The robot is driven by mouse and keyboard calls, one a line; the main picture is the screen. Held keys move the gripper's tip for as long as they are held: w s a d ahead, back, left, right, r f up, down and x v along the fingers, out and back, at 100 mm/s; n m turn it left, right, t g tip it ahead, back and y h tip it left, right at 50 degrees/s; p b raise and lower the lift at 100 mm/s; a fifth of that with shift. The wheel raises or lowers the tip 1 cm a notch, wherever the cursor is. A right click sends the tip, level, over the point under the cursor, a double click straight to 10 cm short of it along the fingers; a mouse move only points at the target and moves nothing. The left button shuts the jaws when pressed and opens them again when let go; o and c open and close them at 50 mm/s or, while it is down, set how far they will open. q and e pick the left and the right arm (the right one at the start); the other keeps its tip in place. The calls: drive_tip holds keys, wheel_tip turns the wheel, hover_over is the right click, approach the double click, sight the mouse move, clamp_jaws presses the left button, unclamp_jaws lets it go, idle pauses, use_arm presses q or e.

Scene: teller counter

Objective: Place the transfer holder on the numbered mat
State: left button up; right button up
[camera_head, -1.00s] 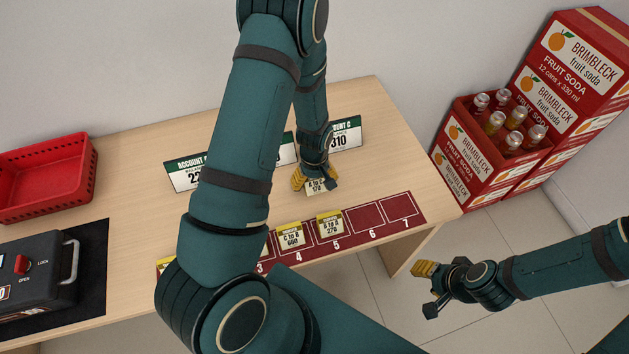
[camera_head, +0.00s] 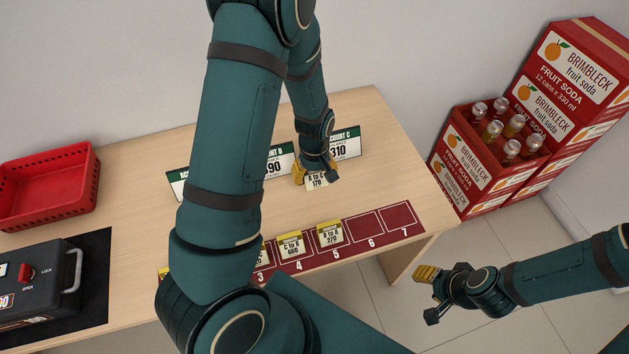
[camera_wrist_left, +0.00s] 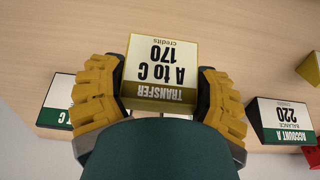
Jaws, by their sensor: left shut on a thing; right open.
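My left gripper (camera_head: 316,175) is shut on a transfer holder (camera_head: 317,182), a small white and yellow block. In the left wrist view the holder (camera_wrist_left: 161,62) reads "A to C 170 credits" and sits between the yellow finger pads. In the head view it is in front of the Account C sign, behind the mat; whether it touches the table is unclear. The dark red numbered mat (camera_head: 399,222) lies along the table's front edge. Holders stand on spaces 4 (camera_head: 291,246) and 5 (camera_head: 330,234); spaces 6 and 7 look empty. My right gripper (camera_head: 427,293) is open and empty, right of the table.
Account signs stand behind the mat, including Account C (camera_head: 346,143) and Account B (camera_head: 280,161). A red basket (camera_head: 45,190) and a dark lock box (camera_head: 38,285) are at the left. Soda crates (camera_head: 465,160) stand right of the table. My left arm hides the mat's left part.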

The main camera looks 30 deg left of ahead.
use_arm(q)
wheel_tip(320, 180, up, 2)
drive_tip(key=shift+r, duration=0.1)
drive_tip(key=d+r+m, duration=0.4)
drive_tip(key=d+m, duration=0.5)
drive_tip(key=shift+r+m, duration=0.4)
use_arm(e)
drive_tip(key=shift+w+r, duration=0.1)
drive_tip(key=shift+r, duration=0.1)
use_arm(q)
drive_tip(key=shift+d+f, duration=0.1)
